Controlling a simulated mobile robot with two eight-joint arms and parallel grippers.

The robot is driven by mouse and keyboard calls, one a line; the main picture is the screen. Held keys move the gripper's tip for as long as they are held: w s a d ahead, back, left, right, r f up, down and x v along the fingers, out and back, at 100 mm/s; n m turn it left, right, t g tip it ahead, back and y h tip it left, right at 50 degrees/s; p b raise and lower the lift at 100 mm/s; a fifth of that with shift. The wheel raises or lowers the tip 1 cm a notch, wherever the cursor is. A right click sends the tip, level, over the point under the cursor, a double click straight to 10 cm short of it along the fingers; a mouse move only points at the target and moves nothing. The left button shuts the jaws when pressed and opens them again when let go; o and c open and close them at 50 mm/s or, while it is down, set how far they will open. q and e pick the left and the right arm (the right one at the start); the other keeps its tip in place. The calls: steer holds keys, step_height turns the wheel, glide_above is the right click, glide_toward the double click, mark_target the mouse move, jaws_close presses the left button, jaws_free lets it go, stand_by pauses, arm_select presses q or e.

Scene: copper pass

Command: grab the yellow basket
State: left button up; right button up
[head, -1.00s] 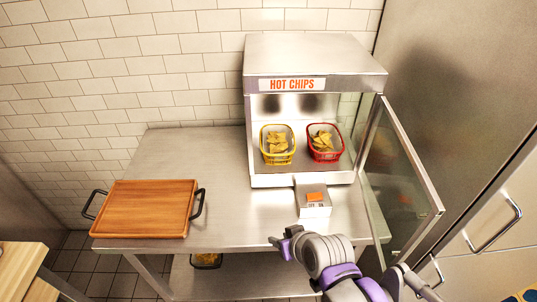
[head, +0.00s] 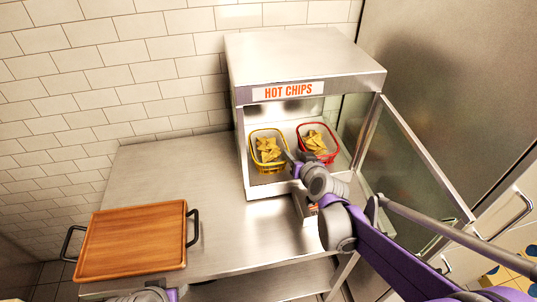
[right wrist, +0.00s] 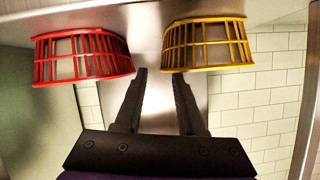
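The yellow basket (head: 268,168) holds chips and stands inside the open warmer, on the left. The red basket (head: 333,155), also with chips, stands to its right. My right gripper (head: 294,161) is at the warmer's opening, in front of the gap between the baskets. In the right wrist view its two fingers (right wrist: 160,77) are apart with nothing between them. There the yellow basket (right wrist: 207,45) is right of the fingers and the red basket (right wrist: 82,55) left. Part of my left gripper (head: 150,294) shows at the bottom edge; its fingers cannot be made out.
The "HOT CHIPS" warmer (head: 305,72) stands on a steel table (head: 180,160). Its glass door (head: 410,165) is swung open to the right, close to my right arm. A small box (head: 306,208) is partly hidden below my right gripper. A wooden tray (head: 135,240) lies at left.

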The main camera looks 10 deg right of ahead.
mark_target(268, 151)
steer(key=x, duration=0.5)
steer(key=shift+a+f, duration=0.15)
steer(key=shift+a, duration=0.15)
jaws_close()
stand_by(1.1)
